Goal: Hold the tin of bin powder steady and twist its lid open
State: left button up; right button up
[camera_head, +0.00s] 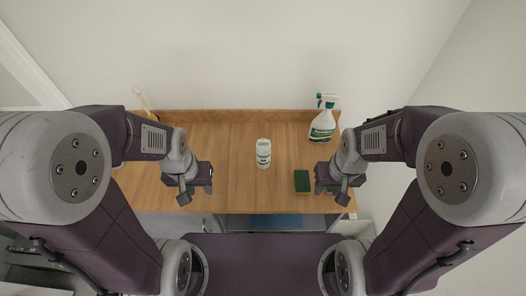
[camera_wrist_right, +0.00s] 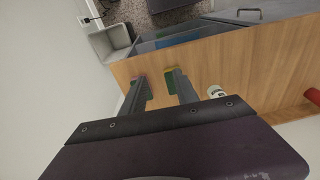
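The tin of bin powder (camera_head: 263,152) is a small white container with a label. It stands upright near the middle of the wooden worktop; its white lid is on top. It also shows at the right of the right wrist view (camera_wrist_right: 216,92), partly hidden by my gripper body. My left gripper (camera_head: 180,190) is over the worktop's front left, apart from the tin, with its fingers apart and empty. My right gripper (camera_head: 346,190) is over the front right, beyond the sponge. In the right wrist view its fingers (camera_wrist_right: 160,92) are apart with nothing between them.
A green sponge (camera_head: 302,182) lies between the tin and my right gripper. A white spray bottle (camera_head: 322,126) with a teal head stands at the back right. A pale-handled item (camera_head: 142,100) is at the back left. The worktop (camera_head: 228,145) around the tin is clear.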

jog(key=o, duration=0.5)
jog(key=shift+o, duration=0.9)
jog(key=shift+s+a+f+m+g, duration=0.1)
jog(key=shift+s+a+m+g, duration=0.2)
jog(key=shift+m, duration=0.2)
jog(key=w+a+r+m+y, duration=0.1)
jog(key=w+a+m+y, duration=0.5)
jog(key=w, duration=0.3)
jog(key=w+a+m+y, duration=0.3)
jog(key=w+a+m, duration=0.4)
jog(key=w, duration=0.2)
jog(key=w+f+m+t+y, duration=0.1)
jog(key=w+f+m+y, duration=0.1)
jog(key=w, duration=0.1)
jog(key=m+t, duration=0.2)
jog(key=m, duration=0.3)
send_near(266, 159)
jog(key=shift+y, duration=0.3)
jog(key=w+f, duration=0.1)
jog(key=f, duration=0.1)
jog(key=w+f, duration=0.1)
jog(key=shift+w+f, duration=0.2)
jog(key=shift+f, duration=0.2)
jog(key=shift+d, duration=0.15)
jog(key=x, duration=1)
